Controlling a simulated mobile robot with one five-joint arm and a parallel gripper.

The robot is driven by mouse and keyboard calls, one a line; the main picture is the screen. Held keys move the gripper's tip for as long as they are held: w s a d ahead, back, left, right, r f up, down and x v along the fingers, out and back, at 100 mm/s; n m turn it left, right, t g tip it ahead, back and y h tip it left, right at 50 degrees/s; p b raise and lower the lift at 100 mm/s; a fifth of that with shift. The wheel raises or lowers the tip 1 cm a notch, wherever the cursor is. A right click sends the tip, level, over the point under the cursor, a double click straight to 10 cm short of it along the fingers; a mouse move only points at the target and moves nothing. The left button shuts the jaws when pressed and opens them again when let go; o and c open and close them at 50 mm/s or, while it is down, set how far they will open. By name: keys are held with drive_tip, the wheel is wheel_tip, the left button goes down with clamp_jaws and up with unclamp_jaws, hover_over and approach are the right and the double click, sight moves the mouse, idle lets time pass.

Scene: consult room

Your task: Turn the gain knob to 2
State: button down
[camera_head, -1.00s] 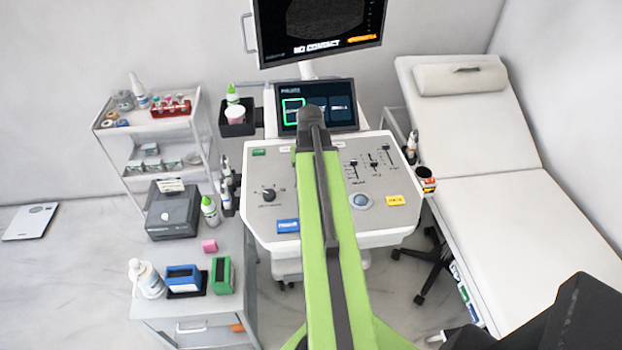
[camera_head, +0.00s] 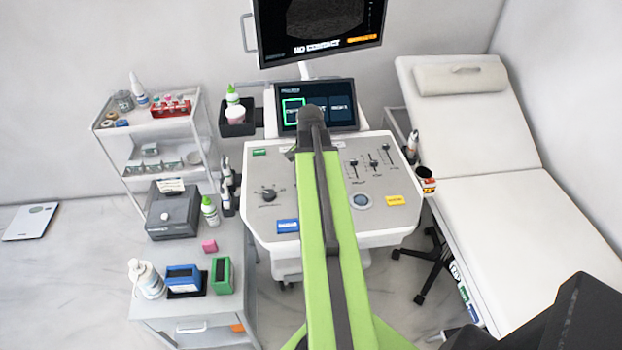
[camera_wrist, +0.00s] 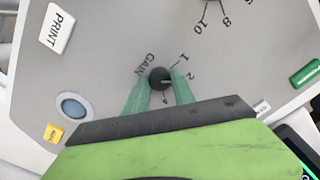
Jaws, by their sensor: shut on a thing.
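The gain knob (camera_wrist: 160,79) is a small round black knob on the grey console panel, seen in the wrist view next to the printed word GAIN. Marks 1, 2 and 4 are printed around its right and lower side. My gripper (camera_wrist: 163,76) has its two green fingers on either side of the knob, shut on it. I cannot make out which mark the knob points to. In the head view my green arm covers the gain knob and my gripper; the console (camera_head: 262,217) shows on both sides of the arm.
Another knob (camera_head: 268,194) sits at the console's left, with sliders (camera_head: 373,163), a trackball (camera_head: 362,201) and a blue button (camera_head: 288,226) nearby. A touchscreen (camera_head: 341,112) stands behind. A side table (camera_head: 190,307) is at left, an exam couch (camera_head: 530,220) at right.

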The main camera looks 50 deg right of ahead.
drive_tip(key=shift+s, duration=0.15)
idle(0.4)
drive_tip(key=c, duration=1.1)
unclamp_jaws()
drive_tip(key=shift+o, duration=0.2)
wheel_tip(320, 180, up, 17)
drive_tip(key=p, duration=1.7)
drive_tip(key=shift+r, duration=0.2)
